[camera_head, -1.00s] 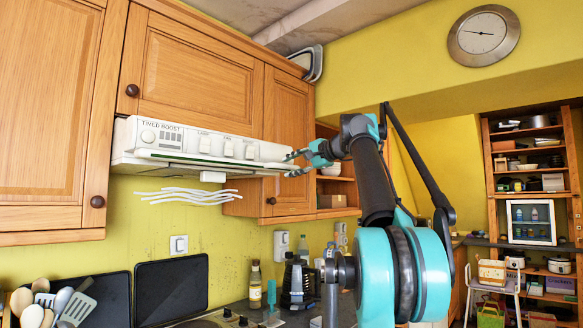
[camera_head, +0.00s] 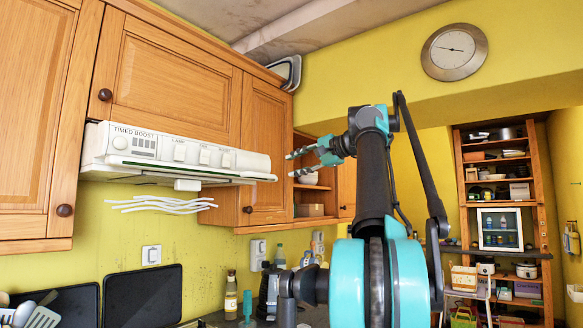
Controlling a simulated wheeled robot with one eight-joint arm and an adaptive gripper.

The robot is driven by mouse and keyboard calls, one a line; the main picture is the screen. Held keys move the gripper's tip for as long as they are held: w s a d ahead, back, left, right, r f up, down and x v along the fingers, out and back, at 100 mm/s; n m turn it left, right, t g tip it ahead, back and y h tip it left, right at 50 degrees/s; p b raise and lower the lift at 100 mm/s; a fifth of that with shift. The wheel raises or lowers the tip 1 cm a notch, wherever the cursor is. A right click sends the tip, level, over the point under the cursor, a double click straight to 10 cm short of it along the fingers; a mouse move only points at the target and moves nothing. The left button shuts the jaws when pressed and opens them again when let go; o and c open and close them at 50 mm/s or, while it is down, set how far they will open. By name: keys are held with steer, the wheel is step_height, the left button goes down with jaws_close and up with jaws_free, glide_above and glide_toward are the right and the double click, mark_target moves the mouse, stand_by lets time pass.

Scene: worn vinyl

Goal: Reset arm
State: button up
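My gripper (camera_head: 293,163) is at the middle of the view, at the end of my raised teal and black arm. Its two dark fingers point left and are spread apart, with nothing between them. It is just right of the white range hood (camera_head: 170,155) and appears in front of the open shelf by the wall cabinets, apart from both as far as I can tell.
Wooden wall cabinets (camera_head: 170,75) line the upper left. A counter holds a bottle (camera_head: 231,296), black boards (camera_head: 143,299) and utensils (camera_head: 30,310). A clock (camera_head: 454,52) hangs at upper right. A tall wooden shelf (camera_head: 462,190) stands at the right. The space above my arm is clear.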

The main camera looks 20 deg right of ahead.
stand_by(0.7)
steer(key=s+a+f+n+g+h, duration=0.1)
steer(key=a+f+n+g, duration=0.15)
steer(key=f, duration=1.25)
steer(key=s+a+f+n+g+h, duration=0.1)
steer(key=a+f+n+g+h, duration=0.15)
steer(key=f, duration=1.35)
steer(key=s+a+f+n+g, duration=0.1)
steer(key=a+f+g, duration=0.15)
steer(key=f, duration=1.25)
steer(key=s+f+n+h, duration=0.2)
steer(key=s+f, duration=0.9)
steer(key=f, duration=0.4)
steer(key=s+f+n+h, duration=0.2)
steer(key=s+f+h, duration=0.1)
steer(key=s+f, duration=0.8)
step_height(320, 180, down, 5)
steer(key=shift+s+a+f+n+g+h, duration=0.15)
steer(key=shift+s+f+n+g+h, duration=0.1)
steer(key=shift+n+g+h, duration=0.15)
